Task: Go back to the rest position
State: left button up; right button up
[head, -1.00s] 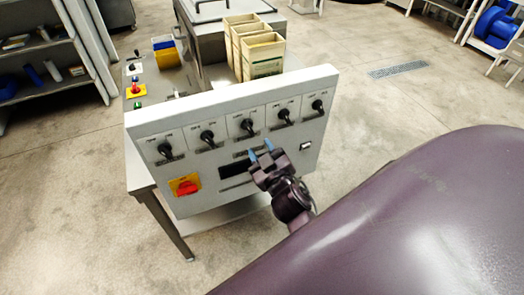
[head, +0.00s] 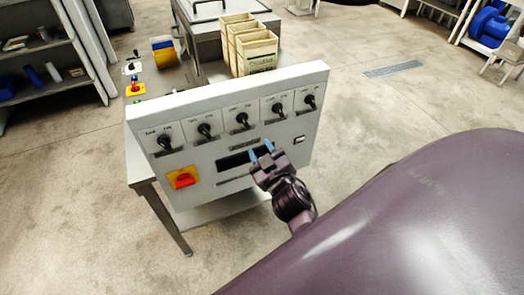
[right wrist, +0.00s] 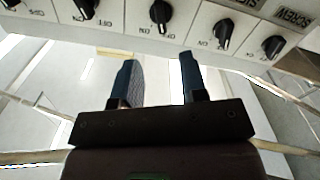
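My right gripper (head: 262,152) is in front of the control panel (head: 222,170) in the head view, below the row of black knobs (head: 242,120). Its two blue-tipped fingers stand apart with nothing between them. In the right wrist view the gripper (right wrist: 158,75) also shows open and empty, with the black knobs (right wrist: 161,12) above the fingertips and a gap to them. My left gripper is not in view.
A red switch on a yellow plate (head: 183,178) is at the panel's lower left. Wooden boxes (head: 257,52) stand behind the panel. Shelves (head: 50,60) are at the left. Open floor (head: 375,105) lies to the right.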

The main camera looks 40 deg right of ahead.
jog(key=shift+f, duration=0.1)
dwell(0.5)
jog(key=s+a+f+m+g+y, duration=0.1)
jog(key=s+f+g+y, duration=0.2)
jog(key=s+f, duration=1)
jog(key=f+g, duration=0.1)
jog(key=g, duration=0.1)
jog(key=shift+s+a+g+y, duration=0.25)
jog(key=shift+s+g+y, duration=0.05)
jog(key=shift+g, duration=0.1)
jog(key=shift+f, duration=0.1)
